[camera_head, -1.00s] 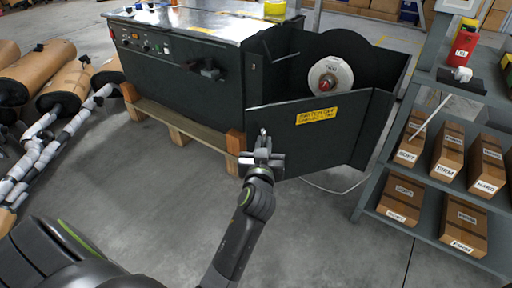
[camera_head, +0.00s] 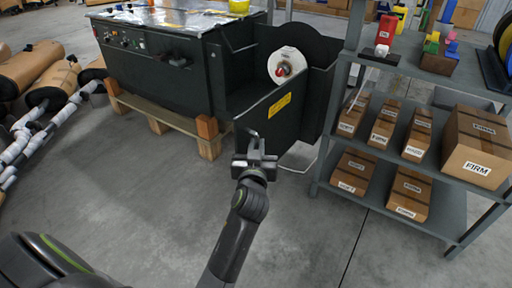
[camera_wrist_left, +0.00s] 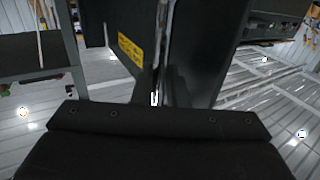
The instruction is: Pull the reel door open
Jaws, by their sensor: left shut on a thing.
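The reel door (camera_head: 284,118) is a dark panel with a yellow label, on the right end of the dark strapping machine (camera_head: 165,62). In the head view it stands swung out at an angle, and the white reel (camera_head: 287,65) shows behind it. My left gripper (camera_head: 256,150) is at the door's near free edge, shut on that edge or a handle there; the exact contact is hard to see. In the left wrist view the door (camera_wrist_left: 118,68) with its yellow label rises just ahead of the gripper (camera_wrist_left: 155,100). My right gripper is not in view.
A grey shelf (camera_head: 350,140) with cardboard boxes (camera_head: 478,145) stands close to the right of the door. A wooden pallet (camera_head: 160,117) carries the machine. Brown mufflers (camera_head: 35,72) lie at the far left. The floor (camera_head: 130,200) in front is clear.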

